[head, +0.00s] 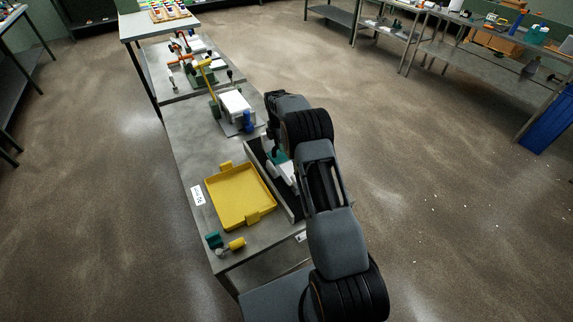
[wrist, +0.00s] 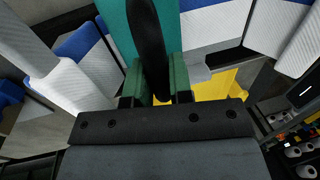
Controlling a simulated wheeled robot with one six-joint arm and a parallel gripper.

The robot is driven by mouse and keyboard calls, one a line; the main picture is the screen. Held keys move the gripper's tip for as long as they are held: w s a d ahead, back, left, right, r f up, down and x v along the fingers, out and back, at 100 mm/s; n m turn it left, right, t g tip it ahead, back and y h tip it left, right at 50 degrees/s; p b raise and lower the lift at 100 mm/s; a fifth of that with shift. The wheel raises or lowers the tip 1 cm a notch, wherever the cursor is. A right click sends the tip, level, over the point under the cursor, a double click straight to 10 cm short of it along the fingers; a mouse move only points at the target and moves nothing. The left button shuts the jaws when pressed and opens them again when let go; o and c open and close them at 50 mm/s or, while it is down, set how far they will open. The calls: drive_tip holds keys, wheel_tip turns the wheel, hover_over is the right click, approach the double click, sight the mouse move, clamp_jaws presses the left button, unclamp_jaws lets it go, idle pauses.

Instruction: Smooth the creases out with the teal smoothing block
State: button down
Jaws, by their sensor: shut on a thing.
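The teal smoothing block (wrist: 118,30) shows at the top of the wrist view, behind a dark upright piece; a bit of teal also shows beside my arm in the head view (head: 281,156). My gripper (wrist: 157,88) is shut on it; its fingertips are partly hidden. White and blue fabric (wrist: 90,75) lies around the block on both sides in the wrist view. Whether the block touches the fabric, and any creases, I cannot tell. In the head view my arm hides most of the gripper, and a little white (head: 287,173) shows beside it.
A yellow tray (head: 220,203) sits on the grey table left of a dark-walled box (head: 258,157). A small teal and yellow item (head: 236,244) lies at the near table edge. A fixture with a white block (head: 236,103) stands farther back. Floor to the right is clear.

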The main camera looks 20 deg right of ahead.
drive_tip(key=shift+w+a, duration=0.1)
drive_tip(key=shift+w, duration=0.3)
drive_tip(key=shift+s, duration=1.15)
drive_tip(key=c, duration=1.3)
unclamp_jaws()
drive_tip(key=shift+o, duration=0.2)
drive_tip(key=shift+c, duration=0.4)
clamp_jaws()
drive_tip(key=shift+r+p, duration=1.45)
drive_tip(key=shift+r, duration=1.15)
